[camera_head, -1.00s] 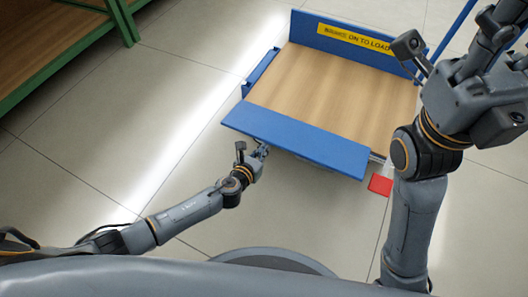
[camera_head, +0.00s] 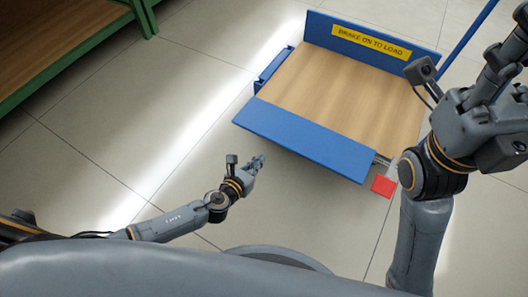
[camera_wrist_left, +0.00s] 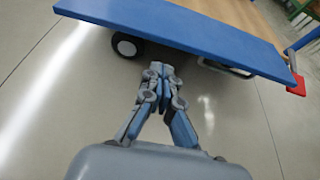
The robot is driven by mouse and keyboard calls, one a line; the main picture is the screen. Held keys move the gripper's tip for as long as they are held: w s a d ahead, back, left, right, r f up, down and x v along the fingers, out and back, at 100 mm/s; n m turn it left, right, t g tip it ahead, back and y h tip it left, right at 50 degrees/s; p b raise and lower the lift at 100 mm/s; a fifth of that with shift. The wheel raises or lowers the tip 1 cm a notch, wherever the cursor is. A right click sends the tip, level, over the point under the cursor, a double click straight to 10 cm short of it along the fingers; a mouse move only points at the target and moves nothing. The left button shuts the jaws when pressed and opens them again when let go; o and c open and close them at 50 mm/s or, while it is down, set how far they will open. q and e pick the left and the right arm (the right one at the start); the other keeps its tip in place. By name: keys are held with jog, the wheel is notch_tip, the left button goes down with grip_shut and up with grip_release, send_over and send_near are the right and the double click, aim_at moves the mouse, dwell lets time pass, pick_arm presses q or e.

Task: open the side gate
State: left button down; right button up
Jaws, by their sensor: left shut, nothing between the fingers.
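The blue cart has a wooden deck (camera_head: 350,95). A long blue panel (camera_head: 305,138) along its near side looks like the side gate. It shows its broad face and lies outward beside the deck; its exact tilt is unclear. The gate also crosses the top of the left wrist view (camera_wrist_left: 190,32). My left gripper (camera_head: 260,161) is shut and empty, in front of the gate and apart from it. Its closed fingers (camera_wrist_left: 160,72) point toward the space below the gate's edge. My right gripper (camera_head: 500,70) is raised at the right, its jaw state unclear.
A red pedal (camera_head: 383,186) sits near the cart's right corner. A yellow "BRAKE ON TO LOAD" sign (camera_head: 371,41) is on the back panel. A blue handle (camera_head: 468,28) rises at right. A wheel (camera_wrist_left: 127,46) is under the cart. A green-framed shelf (camera_head: 75,45) stands upper left.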

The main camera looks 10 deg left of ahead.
pick_arm(q)
jog(key=shift+s+a+r, duration=0.15)
jog(key=shift+s+r, duration=0.15)
jog(key=shift+s, duration=0.15)
